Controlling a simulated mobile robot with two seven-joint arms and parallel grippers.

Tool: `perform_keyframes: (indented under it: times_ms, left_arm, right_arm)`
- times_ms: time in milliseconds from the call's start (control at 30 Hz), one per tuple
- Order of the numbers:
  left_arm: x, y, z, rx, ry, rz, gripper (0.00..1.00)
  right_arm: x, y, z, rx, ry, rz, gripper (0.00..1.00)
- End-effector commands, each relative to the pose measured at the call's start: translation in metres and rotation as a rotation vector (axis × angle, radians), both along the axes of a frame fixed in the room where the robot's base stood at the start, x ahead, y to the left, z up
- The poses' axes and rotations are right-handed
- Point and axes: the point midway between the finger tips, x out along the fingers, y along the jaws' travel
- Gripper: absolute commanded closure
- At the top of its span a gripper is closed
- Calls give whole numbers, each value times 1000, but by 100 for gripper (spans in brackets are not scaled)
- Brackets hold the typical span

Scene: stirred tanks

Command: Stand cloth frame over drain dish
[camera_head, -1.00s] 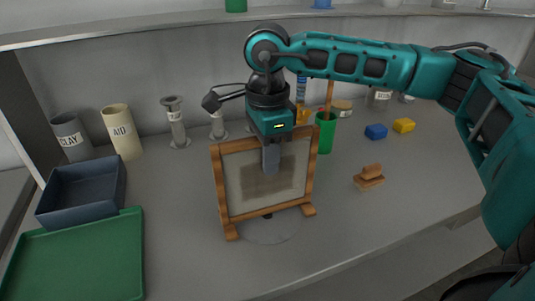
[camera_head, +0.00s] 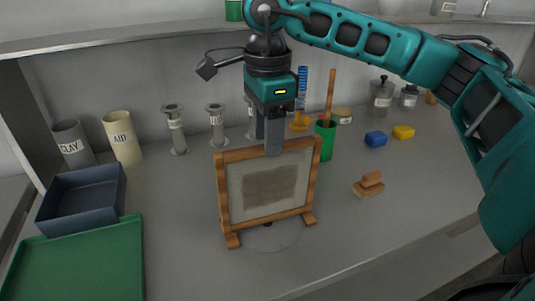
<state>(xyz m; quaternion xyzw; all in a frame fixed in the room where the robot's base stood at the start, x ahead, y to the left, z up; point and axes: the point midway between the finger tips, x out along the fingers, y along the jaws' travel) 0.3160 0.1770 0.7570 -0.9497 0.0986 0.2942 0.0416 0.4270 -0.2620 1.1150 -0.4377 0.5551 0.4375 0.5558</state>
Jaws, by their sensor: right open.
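The cloth frame (camera_head: 220,190), a wooden frame on two feet with pale cloth bearing a darker square patch, stands upright on the bench. The drain dish (camera_head: 282,238), a shallow grey disc with a dark spot, shows under and in front of it, between the feet. The frame hides the dish's back part. My right gripper (camera_head: 265,148) points down at the frame's top bar, open. Its near finger overlaps the bar in view, and the other shows behind it. I cannot tell whether they touch the bar. My left gripper is out of view.
A blue-grey bin (camera_head: 82,200) and green tray (camera_head: 80,262) are at left. CLAY (camera_head: 72,144) and AID (camera_head: 122,138) containers and grey stands (camera_head: 175,130) line the back. A green cup (camera_head: 325,142) is behind the frame; a wooden block (camera_head: 369,186) lies right. The front right is clear.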

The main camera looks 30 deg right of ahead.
Motion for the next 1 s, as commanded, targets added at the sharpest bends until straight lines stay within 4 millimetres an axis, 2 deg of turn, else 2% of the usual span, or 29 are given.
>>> perform_keyframes:
  times_ms: [100,300,467,1000]
  left_arm:
    - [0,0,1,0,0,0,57]
    - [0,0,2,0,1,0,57]
    - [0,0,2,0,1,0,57]
    - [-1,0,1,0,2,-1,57]
  right_arm:
    - [1,1,25,1,-3,0,51]
    - [0,0,50,1,-1,0,51]
    - [0,0,55,-1,1,0,51]
    - [0,0,54,0,1,0,51]
